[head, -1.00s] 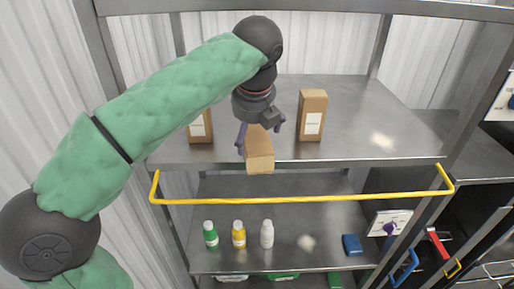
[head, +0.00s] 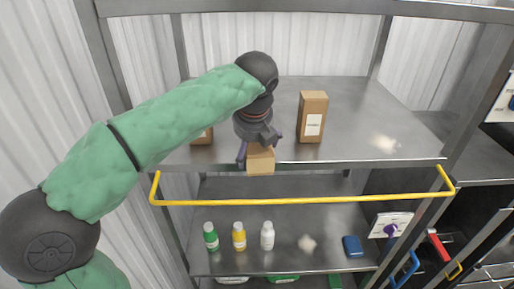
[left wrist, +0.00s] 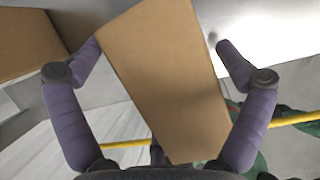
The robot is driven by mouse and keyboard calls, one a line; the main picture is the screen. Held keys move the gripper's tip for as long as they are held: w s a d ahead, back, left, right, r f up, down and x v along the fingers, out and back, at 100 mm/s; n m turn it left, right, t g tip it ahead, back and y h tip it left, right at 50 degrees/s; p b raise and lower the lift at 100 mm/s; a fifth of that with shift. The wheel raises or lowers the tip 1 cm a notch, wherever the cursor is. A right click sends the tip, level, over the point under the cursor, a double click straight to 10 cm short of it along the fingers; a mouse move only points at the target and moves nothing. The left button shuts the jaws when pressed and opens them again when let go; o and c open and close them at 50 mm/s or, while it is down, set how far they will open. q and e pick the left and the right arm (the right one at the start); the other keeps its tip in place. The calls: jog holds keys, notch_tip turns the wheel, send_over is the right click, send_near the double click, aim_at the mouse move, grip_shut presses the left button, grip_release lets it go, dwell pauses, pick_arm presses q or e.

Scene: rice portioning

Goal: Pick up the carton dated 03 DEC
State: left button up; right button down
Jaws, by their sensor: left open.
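Three cartons are on the upper shelf (head: 370,140). The middle carton (head: 260,161) is at the front edge and appears to lie with a plain end toward me; no label shows on it. My left gripper (head: 259,151) is open, with its fingers on either side of this carton. In the left wrist view the carton (left wrist: 165,85) lies between the fingers, close to the left fingertip, with a gap at the right one. The right carton (head: 312,117) stands upright with a white label, too small to read. The left carton (head: 204,137) is mostly hidden by my arm.
A yellow rail (head: 300,201) runs across the front below the upper shelf. The lower shelf holds a green bottle (head: 211,238), a yellow bottle (head: 239,237), a white bottle (head: 267,237) and a blue item (head: 352,246).

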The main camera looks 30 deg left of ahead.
pick_arm(q)
jog(key=shift+f, duration=0.2)
dwell(0.4)
jog(key=c, duration=1.3)
